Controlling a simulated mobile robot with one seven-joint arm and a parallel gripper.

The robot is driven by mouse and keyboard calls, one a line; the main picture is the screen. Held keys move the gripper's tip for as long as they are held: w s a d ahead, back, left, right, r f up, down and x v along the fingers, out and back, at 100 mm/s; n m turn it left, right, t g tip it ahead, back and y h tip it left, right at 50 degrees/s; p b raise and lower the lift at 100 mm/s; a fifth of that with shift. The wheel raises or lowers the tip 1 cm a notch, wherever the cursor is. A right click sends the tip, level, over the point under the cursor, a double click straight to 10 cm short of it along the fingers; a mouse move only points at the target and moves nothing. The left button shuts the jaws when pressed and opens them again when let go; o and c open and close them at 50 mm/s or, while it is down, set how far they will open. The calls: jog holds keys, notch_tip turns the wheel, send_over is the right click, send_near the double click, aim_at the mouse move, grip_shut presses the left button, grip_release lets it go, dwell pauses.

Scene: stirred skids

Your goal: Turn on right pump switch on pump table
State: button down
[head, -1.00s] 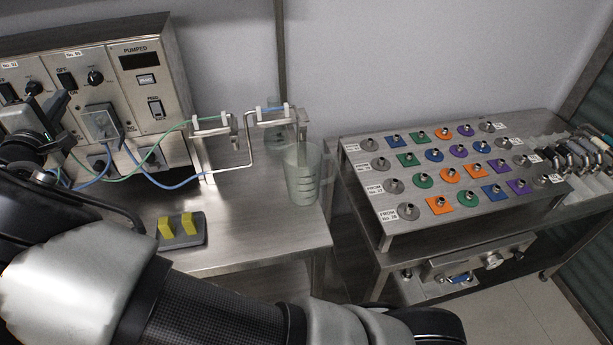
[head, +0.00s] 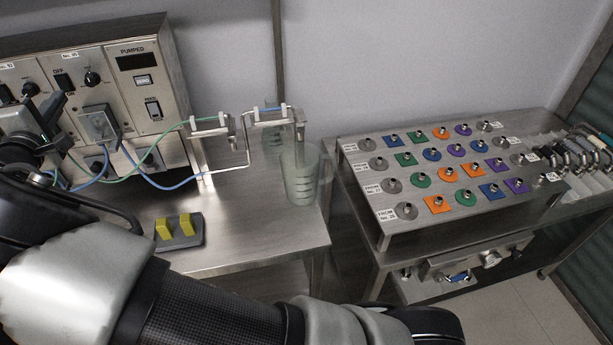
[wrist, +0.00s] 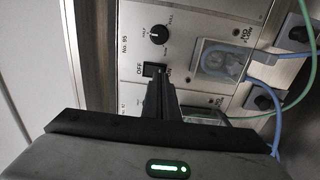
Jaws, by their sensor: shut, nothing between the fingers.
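The pump panel (head: 150,60) stands at the back left of the pump table (head: 255,235). Its right pump switch (head: 63,82) is a black rocker beside a black knob (head: 92,79). In the wrist view this switch (wrist: 153,70) lies beside the word OFF, below the knob (wrist: 158,34) and the No. 95 label. My gripper (head: 58,98) is shut and empty, its tips just below the switch in the head view. In the wrist view my gripper (wrist: 160,76) covers the switch's lower part. I cannot tell whether it touches, or the switch's position.
A clear beaker (head: 299,175) stands near the table's right edge. A grey block with two yellow pieces (head: 178,228) lies in front. A rack of colored fittings (head: 440,175) stands right.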

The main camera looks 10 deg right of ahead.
jog(key=shift+w+f, duration=0.1)
dwell(0.4)
jog(key=shift+w+f+b, duration=0.15)
jog(key=shift+w+b, duration=0.45)
jog(key=shift+b, duration=0.05)
jog(key=shift+b, duration=1.7)
jog(key=shift+w, duration=0.2)
dwell(0.6)
jog(key=shift+w, duration=0.45)
jog(key=shift+s+b, duration=0.65)
jog(key=shift+b, duration=0.3)
